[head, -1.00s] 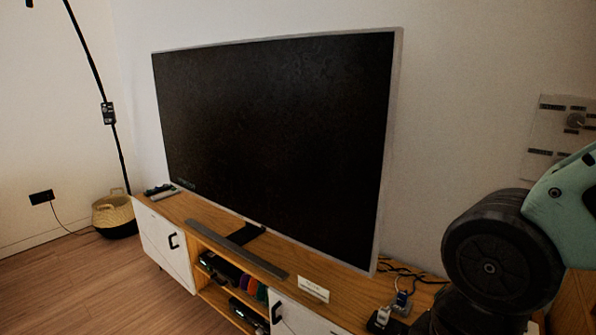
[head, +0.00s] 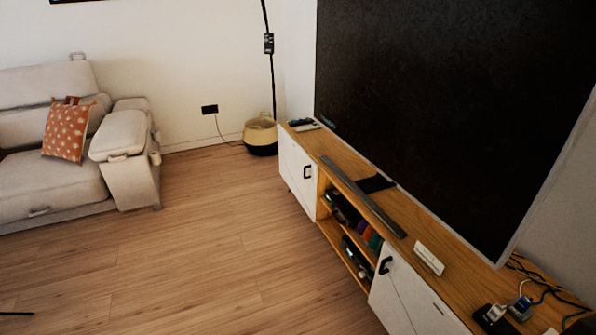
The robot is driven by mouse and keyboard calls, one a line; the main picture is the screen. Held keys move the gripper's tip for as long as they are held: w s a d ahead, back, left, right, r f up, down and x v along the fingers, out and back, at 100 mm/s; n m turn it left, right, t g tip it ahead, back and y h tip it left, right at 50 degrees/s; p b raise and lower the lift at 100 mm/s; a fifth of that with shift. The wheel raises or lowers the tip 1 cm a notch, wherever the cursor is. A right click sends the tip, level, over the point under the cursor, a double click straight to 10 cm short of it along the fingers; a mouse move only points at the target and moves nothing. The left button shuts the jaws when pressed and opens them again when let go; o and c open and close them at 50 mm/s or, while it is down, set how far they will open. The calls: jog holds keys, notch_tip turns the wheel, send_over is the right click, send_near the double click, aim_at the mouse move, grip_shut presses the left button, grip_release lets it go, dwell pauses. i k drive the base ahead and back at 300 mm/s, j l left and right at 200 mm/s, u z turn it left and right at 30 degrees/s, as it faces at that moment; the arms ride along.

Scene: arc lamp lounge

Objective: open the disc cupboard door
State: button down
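A low wooden TV cabinet (head: 345,160) runs along the right wall, with white doors and open shelves between them. The far white door (head: 297,172) has a black handle (head: 307,171) and looks shut. The near white door (head: 405,292) has a black handle (head: 385,265) and looks shut; its lower part is cut off by the frame. I cannot tell from the picture which one is the disc cupboard door. My gripper is not in view.
A large TV (head: 450,110) and a soundbar (head: 362,195) stand on the cabinet. A pale sofa (head: 50,150) with an orange pillow (head: 69,130) is at the left. A basket (head: 261,136) and lamp pole (head: 270,75) are in the far corner. The wooden floor (head: 200,260) between is clear.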

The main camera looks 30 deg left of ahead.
aim_at(299, 171)
jog(key=i+j+u, duration=0.15)
jog(key=i+j, duration=0.25)
jog(key=i+j+u, duration=0.2)
jog(key=i+j, duration=0.2)
jog(key=i+j+u, duration=0.15)
jog(key=i+j, duration=0.25)
jog(key=i+j+u, duration=0.15)
jog(key=i+j, duration=0.15)
jog(key=i, duration=0.15)
jog(key=i+j+u, duration=0.2)
jog(key=i, duration=0.3)
jog(key=i+j+u, duration=0.15)
jog(key=i, duration=0.3)
